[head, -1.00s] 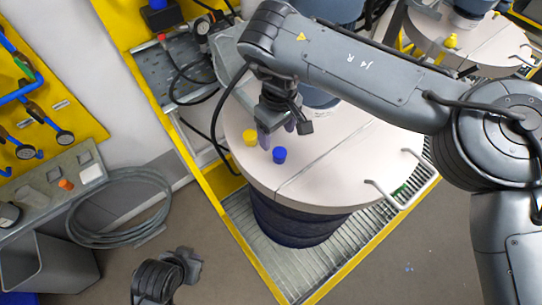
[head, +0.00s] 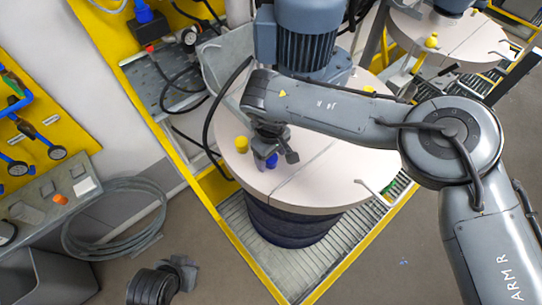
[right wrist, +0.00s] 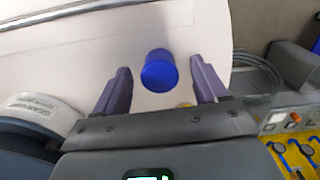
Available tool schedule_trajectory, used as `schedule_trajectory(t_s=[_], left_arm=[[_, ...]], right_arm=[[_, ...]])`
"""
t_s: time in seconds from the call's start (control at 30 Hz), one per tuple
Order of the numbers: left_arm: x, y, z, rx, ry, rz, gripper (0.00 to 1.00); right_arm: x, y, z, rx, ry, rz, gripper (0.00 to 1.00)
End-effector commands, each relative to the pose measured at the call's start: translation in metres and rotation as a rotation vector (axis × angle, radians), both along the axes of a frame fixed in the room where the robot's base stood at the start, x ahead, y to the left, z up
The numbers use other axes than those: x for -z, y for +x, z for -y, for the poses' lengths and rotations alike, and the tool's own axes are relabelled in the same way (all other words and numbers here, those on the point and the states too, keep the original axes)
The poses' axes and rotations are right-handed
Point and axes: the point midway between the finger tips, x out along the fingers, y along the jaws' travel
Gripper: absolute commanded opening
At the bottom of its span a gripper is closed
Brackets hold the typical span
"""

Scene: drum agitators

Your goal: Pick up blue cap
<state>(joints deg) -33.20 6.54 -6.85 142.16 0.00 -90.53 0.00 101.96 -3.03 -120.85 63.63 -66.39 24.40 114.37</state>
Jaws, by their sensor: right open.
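The blue cap (head: 272,161) stands on the pale drum lid (head: 310,185), near its left side. My right gripper (head: 263,158) is low over the lid at the blue cap and partly hides it in the head view. In the right wrist view, its two purple fingers are spread apart, with the blue cap (right wrist: 159,74) between them and a gap on each side. The right gripper is open and empty. Part of my left arm (head: 160,280) shows at the bottom of the head view; its fingers cannot be made out.
A yellow cap (head: 242,144) stands on the lid left of the blue cap. A motor (head: 310,35) rises behind, and a handle (head: 375,192) sits at the lid's right edge. A black cable hangs left of the drum. A second drum lid (head: 445,38) is at upper right.

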Motion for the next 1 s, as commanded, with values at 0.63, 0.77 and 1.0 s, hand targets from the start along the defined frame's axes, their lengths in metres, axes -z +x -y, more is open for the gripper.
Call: schedule_trajectory(t_s=[0.63,0.77,1.0], left_arm=[[-0.0008,-0.0005,-0.0018,0.006,0.008,-0.001,0.0],[-0.0006,-0.0005,-0.0025,0.008,0.011,-0.001,0.0],[-0.0001,-0.0006,-0.0024,0.008,0.012,-0.002,0.0]], right_arm=[[0.0072,0.0003,0.0001,0.0,0.001,0.001,0.28],[0.0071,0.0003,0.0001,0.0,0.001,0.001,0.13],[0.0064,0.0004,0.0,0.0,0.001,0.001,0.13]])
